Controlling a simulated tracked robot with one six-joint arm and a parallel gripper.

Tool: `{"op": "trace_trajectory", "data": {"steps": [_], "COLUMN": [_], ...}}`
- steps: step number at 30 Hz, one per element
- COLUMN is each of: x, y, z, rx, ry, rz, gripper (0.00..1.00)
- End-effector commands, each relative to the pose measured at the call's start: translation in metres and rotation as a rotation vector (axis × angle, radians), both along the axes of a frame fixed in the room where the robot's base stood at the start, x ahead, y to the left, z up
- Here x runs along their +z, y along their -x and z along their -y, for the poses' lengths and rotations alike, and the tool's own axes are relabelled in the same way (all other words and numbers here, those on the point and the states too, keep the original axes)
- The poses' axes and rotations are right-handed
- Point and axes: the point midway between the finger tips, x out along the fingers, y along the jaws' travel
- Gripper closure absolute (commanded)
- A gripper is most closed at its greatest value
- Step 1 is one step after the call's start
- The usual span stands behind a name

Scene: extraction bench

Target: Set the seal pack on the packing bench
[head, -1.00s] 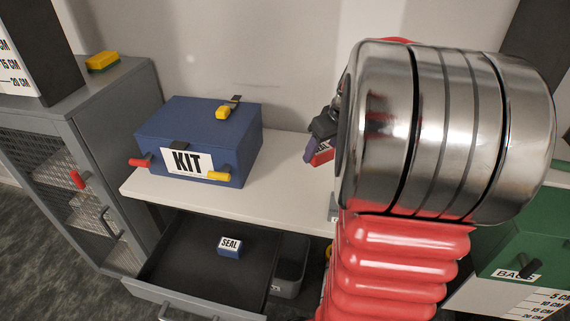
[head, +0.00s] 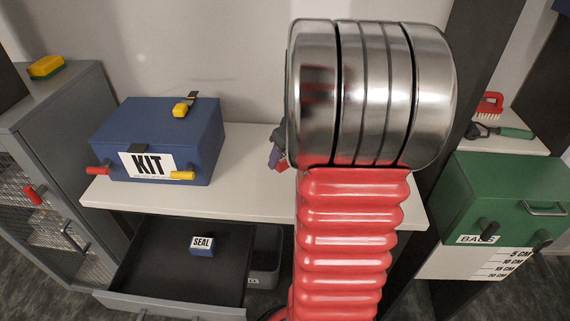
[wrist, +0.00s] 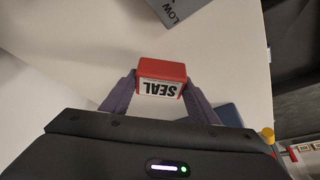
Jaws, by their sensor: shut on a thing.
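My gripper (wrist: 161,82) is shut on a red seal pack (wrist: 160,70), a small block with a white SEAL label that reads upside down in the wrist view. In the head view my gripper (head: 276,154) is mostly hidden behind my arm, and only a bit of the red pack (head: 281,166) shows. They are over or in front of the white bench top (head: 240,185), right of the KIT box; I cannot tell the height. A second seal pack, blue (head: 202,247), lies in the open drawer below the bench.
The blue KIT box (head: 190,135) with red and yellow latches takes the bench's left part. The dark drawer (head: 165,265) stands open below. A grey cabinet (head: 60,110) is at left, a green box (head: 500,190) at right. The bench between KIT box and arm is clear.

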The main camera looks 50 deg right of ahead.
Motion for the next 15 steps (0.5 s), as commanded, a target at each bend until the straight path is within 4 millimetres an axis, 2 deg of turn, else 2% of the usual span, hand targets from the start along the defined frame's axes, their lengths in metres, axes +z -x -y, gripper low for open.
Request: {"op": "trace_trajectory", "data": {"steps": [7, 15], "x": [-0.004, -0.035], "y": [0.000, 0.001], "z": [0.000, 0.000], "rx": [-0.002, -0.004], "ry": [-0.001, -0.002], "rz": [-0.001, -0.001], "gripper": [0.69, 0.69]}}
